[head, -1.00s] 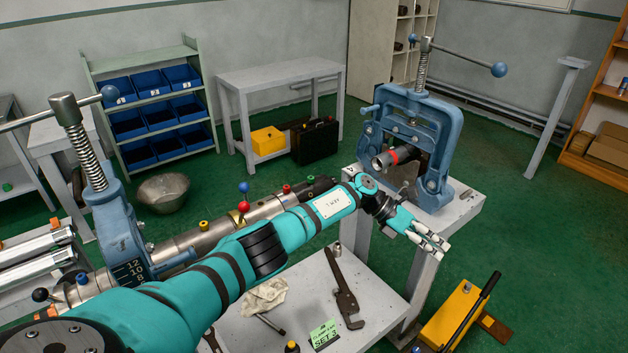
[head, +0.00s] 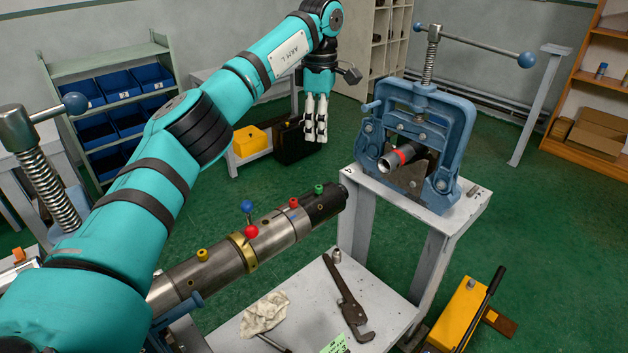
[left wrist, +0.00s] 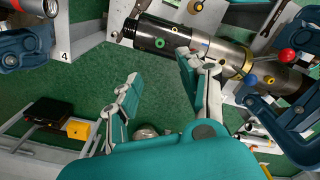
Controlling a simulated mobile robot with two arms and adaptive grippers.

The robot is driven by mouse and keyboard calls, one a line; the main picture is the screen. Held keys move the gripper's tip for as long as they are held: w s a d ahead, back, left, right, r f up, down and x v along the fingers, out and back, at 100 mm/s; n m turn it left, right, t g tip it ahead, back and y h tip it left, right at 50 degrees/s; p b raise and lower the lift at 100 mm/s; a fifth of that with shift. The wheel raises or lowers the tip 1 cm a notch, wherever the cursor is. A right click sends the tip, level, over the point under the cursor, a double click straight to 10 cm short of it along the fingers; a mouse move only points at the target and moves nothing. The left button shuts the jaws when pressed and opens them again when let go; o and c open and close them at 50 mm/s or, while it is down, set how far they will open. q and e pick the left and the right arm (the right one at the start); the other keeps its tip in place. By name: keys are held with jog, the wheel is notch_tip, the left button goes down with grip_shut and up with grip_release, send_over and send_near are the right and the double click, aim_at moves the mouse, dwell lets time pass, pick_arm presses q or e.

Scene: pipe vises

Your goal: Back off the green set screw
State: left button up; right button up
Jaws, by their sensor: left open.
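The green set screw (head: 319,188) stands on top of the dark right end of the long pipe tool (head: 275,230). In the left wrist view the green set screw (left wrist: 160,43) shows as a small green ring near the dark end. My left gripper (head: 316,138) is open and empty, with its fingers pointing down. In the head view it appears above the screw, apart from it. In the left wrist view my left gripper's (left wrist: 158,85) fingers are spread, and one finger overlaps part of the pipe tool. My right gripper is in neither view.
A red set screw (head: 293,202), a blue knob (head: 246,206), a red knob (head: 251,231) and a yellow set screw (head: 202,255) stand along the same tool. A blue vise (head: 418,140) holds a pipe at right. A wrench (head: 347,300) and rag (head: 264,313) lie on the bench.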

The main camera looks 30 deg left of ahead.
aim_at(319, 187)
pick_arm(q)
notch_tip(319, 187, down, 15)
jog(key=shift+r+p, duration=0.15)
jog(key=shift+p, duration=0.7)
jog(key=shift+f, duration=0.4)
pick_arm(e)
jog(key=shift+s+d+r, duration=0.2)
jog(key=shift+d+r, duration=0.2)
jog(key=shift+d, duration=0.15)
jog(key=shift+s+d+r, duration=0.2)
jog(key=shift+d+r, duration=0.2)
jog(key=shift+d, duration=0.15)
pick_arm(q)
grip_shut()
